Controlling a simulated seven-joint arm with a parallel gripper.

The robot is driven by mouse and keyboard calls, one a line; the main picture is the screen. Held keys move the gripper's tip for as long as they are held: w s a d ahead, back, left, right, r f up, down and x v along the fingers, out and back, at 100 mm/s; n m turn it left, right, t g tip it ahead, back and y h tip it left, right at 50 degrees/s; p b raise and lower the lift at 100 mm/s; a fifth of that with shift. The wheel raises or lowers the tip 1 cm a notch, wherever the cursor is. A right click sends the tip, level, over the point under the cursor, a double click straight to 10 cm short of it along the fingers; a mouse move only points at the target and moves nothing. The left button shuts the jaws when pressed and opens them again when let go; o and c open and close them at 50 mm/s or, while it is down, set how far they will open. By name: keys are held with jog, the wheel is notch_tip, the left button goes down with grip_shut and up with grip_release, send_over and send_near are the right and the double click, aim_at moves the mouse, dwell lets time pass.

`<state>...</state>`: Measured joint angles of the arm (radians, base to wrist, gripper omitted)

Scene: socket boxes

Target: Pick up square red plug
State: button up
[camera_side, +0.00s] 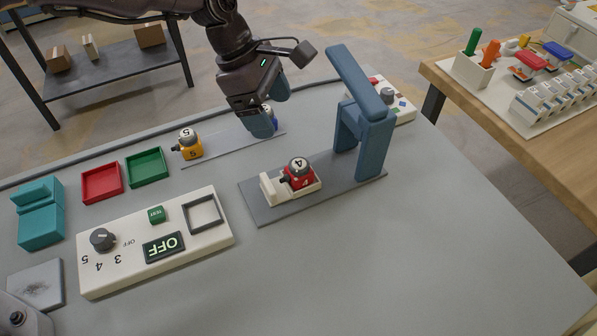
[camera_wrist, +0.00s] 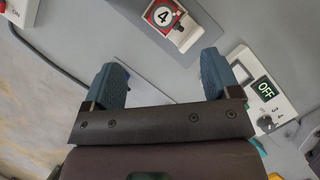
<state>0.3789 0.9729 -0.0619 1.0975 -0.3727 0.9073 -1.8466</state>
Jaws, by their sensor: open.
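The square red plug (camera_side: 298,177) has a round top marked 4. In the wrist view the plug (camera_wrist: 162,13) shows at the top, beyond the fingertips. My gripper (camera_side: 271,110) is open, above and behind the plug and apart from it. Its two blue fingers also show in the wrist view (camera_wrist: 162,75), with nothing seen held between them. A blue plug (camera_side: 272,122) is mostly hidden behind one finger in the side view.
The blue arch (camera_side: 366,110) stands tall just right of the red plug. A yellow plug (camera_side: 189,146) stands on a strip at the left. A white panel (camera_side: 125,250) reading OFF, red tray (camera_side: 102,182) and green tray (camera_side: 147,166) lie further left. The front right table is clear.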

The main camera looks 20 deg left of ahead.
aim_at(299, 163)
jog(key=x, duration=0.7)
jog(key=shift+d+f, duration=0.1)
jog(key=shift+f, duration=0.25)
jog(key=shift+s+x, duration=0.2)
jog(key=shift+x, duration=2.4)
jog(key=c, duration=0.8)
jog(key=shift+c, duration=0.2)
